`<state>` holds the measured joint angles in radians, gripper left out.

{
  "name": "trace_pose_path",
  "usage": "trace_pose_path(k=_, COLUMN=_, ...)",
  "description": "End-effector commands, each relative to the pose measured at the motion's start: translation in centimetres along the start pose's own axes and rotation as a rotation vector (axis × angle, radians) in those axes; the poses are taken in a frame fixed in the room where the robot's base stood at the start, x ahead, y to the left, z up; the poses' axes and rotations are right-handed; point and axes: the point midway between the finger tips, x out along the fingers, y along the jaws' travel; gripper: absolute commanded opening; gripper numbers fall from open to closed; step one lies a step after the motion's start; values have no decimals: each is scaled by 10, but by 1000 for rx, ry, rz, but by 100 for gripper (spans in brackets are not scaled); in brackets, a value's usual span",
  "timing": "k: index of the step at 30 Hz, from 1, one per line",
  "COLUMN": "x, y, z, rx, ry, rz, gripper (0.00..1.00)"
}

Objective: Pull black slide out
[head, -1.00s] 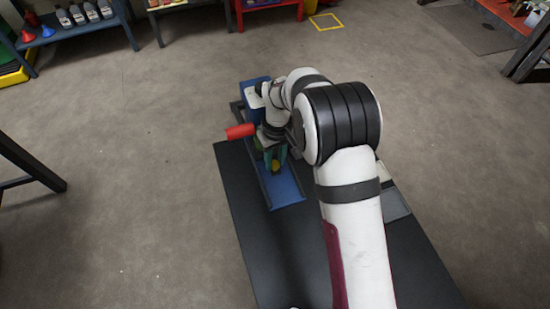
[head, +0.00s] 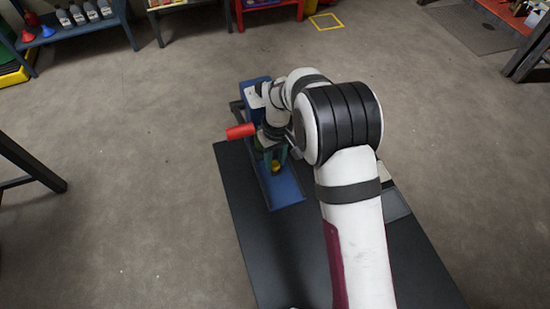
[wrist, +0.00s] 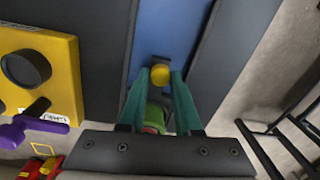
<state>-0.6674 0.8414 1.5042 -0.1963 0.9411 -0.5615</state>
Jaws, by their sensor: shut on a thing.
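My gripper (wrist: 160,82) has two green fingers that close around a yellow knob (wrist: 160,75) at their tips. In the head view, my gripper (head: 275,157) is over the blue strip of a fixture, with the yellow knob (head: 277,167) just below the fingers. A small dark tab shows beside the knob in the wrist view. Dark rails (wrist: 107,45) flank the blue strip (wrist: 167,30). I cannot tell which dark part is the black slide. A green and red part (wrist: 155,118) shows behind the fingers.
A red cylinder (head: 241,131) sticks out left of the fixture. The fixture sits at the far end of a black table (head: 270,245). A yellow box (wrist: 45,65) with a black dial and a purple part (wrist: 35,130) are left in the wrist view.

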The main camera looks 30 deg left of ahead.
Motion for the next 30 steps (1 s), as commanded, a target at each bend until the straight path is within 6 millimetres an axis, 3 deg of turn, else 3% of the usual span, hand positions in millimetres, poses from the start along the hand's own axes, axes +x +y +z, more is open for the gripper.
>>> trace_pose_path(k=2, x=-1, y=-2, z=8, rx=1, ry=-1, rz=-1, gripper=0)
trace_pose_path(k=13, x=0, y=-16, z=96, rx=1, ry=-1, rz=-2, gripper=0)
trace_pose_path(k=18, x=0, y=-18, z=111, rx=2, ry=0, rz=-2, gripper=0)
trace_pose_path(k=26, x=1, y=-19, z=114, rx=3, ry=-6, rz=-4, gripper=0)
trace_pose_path(k=27, x=1, y=-19, z=114, rx=3, ry=-7, rz=-4, gripper=34)
trace_pose_path(k=30, x=1, y=-19, z=114, rx=3, ry=-7, rz=-4, gripper=52)
